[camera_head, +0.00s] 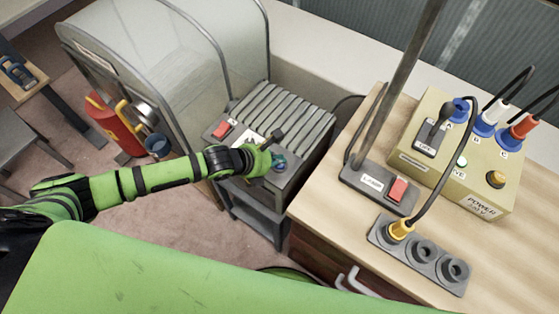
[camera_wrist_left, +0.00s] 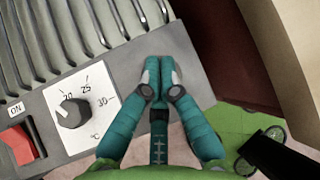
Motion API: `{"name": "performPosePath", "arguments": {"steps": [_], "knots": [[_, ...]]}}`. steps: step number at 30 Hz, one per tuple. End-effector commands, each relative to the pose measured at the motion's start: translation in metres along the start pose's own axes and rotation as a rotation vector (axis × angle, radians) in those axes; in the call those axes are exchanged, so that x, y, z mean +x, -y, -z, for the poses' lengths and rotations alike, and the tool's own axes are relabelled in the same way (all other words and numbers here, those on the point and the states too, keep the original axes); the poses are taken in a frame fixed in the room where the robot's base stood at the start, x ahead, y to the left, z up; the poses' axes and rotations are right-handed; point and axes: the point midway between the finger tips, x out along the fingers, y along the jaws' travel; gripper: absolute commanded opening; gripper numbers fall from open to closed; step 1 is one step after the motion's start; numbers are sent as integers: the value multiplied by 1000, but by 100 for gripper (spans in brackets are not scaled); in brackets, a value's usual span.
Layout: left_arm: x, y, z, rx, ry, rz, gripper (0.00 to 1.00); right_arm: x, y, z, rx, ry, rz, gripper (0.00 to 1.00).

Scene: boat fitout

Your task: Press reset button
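My left gripper (camera_head: 279,162) is over the front control panel of a grey slatted heater (camera_head: 270,120). In the left wrist view its two teal fingers (camera_wrist_left: 158,78) are together, tips at the right end of that panel (camera_wrist_left: 130,78), with nothing seen between them. I cannot tell whether they touch it. No button marked reset is readable; the panel under the fingertips is hidden. To the left of the fingers are a dial marked 20, 25, 30 °C (camera_wrist_left: 73,112) and a red ON switch (camera_wrist_left: 20,144). My right gripper is not in view.
To the right, a wooden bench (camera_head: 345,205) holds a red-switched block (camera_head: 380,188), a socket strip (camera_head: 425,262) and a beige power box (camera_head: 425,125) with plugged cables and an amber button (camera_head: 496,179). A clear curved screen (camera_head: 160,50) and red extinguisher (camera_head: 115,125) stand left.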

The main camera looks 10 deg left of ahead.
Motion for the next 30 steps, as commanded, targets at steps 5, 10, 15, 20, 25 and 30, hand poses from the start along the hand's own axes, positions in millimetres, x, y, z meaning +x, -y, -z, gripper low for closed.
{"name": "performPosePath", "arguments": {"steps": [5,10,15,20,25,30], "knots": [[0,0,2,0,-3,-1,0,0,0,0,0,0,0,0],[-2,0,0,0,-4,-1,0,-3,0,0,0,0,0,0],[-9,3,-7,0,-4,-1,0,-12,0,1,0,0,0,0],[-14,5,-12,-1,-3,-1,0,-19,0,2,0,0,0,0],[-13,4,-11,-1,-2,-1,0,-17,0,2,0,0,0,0],[-13,5,-12,0,-2,-1,0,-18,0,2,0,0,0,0]]}}
